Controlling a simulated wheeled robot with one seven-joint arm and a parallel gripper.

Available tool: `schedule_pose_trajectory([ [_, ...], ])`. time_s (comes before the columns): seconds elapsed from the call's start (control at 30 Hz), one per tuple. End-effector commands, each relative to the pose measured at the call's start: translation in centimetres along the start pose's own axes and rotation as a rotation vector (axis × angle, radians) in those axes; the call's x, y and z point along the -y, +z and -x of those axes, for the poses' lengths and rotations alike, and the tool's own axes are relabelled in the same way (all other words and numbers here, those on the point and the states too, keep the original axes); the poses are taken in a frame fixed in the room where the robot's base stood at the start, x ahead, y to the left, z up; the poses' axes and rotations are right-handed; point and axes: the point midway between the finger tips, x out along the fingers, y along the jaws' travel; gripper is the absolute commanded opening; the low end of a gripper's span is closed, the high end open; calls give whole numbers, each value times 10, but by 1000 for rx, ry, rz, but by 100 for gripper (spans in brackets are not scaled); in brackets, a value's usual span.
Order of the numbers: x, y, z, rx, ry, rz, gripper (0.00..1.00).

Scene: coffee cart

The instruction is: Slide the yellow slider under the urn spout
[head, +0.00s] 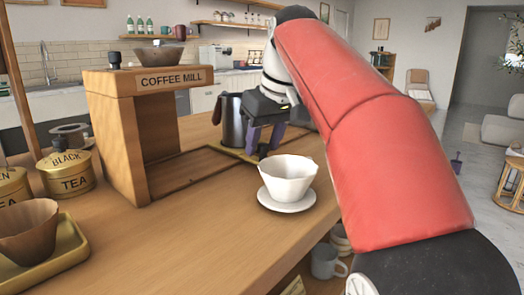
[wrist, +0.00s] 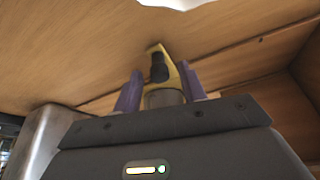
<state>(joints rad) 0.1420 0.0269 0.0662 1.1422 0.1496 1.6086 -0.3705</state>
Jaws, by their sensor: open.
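The yellow slider (wrist: 180,72) shows between my gripper's purple fingers in the wrist view, with a dark knob near its tip. In the head view a thin strip of the yellow slider (head: 239,154) shows at the wooden track, mostly behind my gripper. My gripper (head: 263,150) points down at it; its fingers are apart, one on each side of the slider in the wrist view (wrist: 160,74). I cannot tell whether they touch it. A steel urn-like vessel (head: 232,122) stands just left of my gripper. Its spout is not clearly visible.
A white cup-shaped dripper (head: 287,176) on a white saucer (head: 287,203) stands close in front of my gripper. The counter between is clear.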

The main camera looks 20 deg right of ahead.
Motion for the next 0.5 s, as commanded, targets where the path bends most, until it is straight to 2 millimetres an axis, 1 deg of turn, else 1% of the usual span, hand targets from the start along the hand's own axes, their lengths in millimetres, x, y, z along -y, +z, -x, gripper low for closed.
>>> schedule_pose_trajectory([
  [0.03,0,1,-7,1,0,0,41],
  [0.1,0,0,-11,0,0,0,41],
  [0.4,0,0,-14,0,0,0,41],
  [0.43,0,0,-14,0,0,0,40],
  [0.5,0,0,-14,0,0,0,31],
])
